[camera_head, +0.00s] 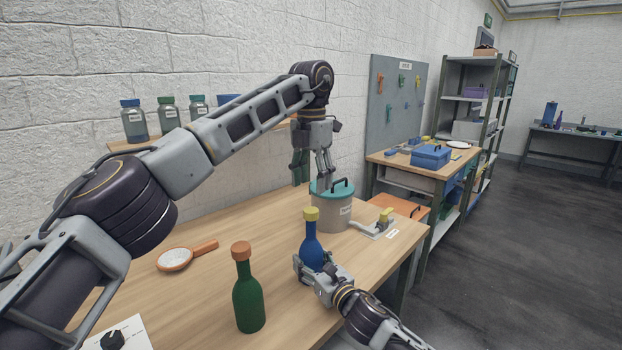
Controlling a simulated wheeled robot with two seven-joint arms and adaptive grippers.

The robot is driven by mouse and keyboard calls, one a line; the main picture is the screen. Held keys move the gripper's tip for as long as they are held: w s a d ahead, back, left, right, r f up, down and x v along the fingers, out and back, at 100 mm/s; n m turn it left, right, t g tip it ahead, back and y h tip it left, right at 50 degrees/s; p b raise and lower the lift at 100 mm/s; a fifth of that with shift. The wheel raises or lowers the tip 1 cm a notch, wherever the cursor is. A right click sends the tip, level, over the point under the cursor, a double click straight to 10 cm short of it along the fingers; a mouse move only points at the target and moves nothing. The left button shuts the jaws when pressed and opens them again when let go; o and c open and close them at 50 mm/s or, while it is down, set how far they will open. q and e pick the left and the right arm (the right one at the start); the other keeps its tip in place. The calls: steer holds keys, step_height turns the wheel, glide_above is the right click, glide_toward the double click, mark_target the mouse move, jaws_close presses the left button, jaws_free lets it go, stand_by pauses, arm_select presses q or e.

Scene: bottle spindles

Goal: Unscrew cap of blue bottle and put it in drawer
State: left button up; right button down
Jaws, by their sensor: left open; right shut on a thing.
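The blue bottle (311,247) stands upright on the wooden table, with a yellow cap (311,214) on its neck. My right gripper (313,268) is shut on the lower body of the blue bottle, partly hiding it. My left gripper (312,168) is open and points down. It is above and behind the bottle in the picture, close over a grey canister, apart from the yellow cap.
A green bottle (249,300) with an orange cap stands front left of the blue one. The grey canister (343,212) with a teal handled lid stands behind. A second bench (396,158) holds a blue toolbox (431,156).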

mark_target(311, 210)
arm_select(q)
steer(key=m, duration=0.6)
steer(key=shift+a, duration=0.1)
stand_by(0.3)
steer(key=shift+f, duration=0.15)
steer(key=shift+f, duration=3.9)
steer(key=c, duration=1.1)
steer(key=shift+r, duration=1.15)
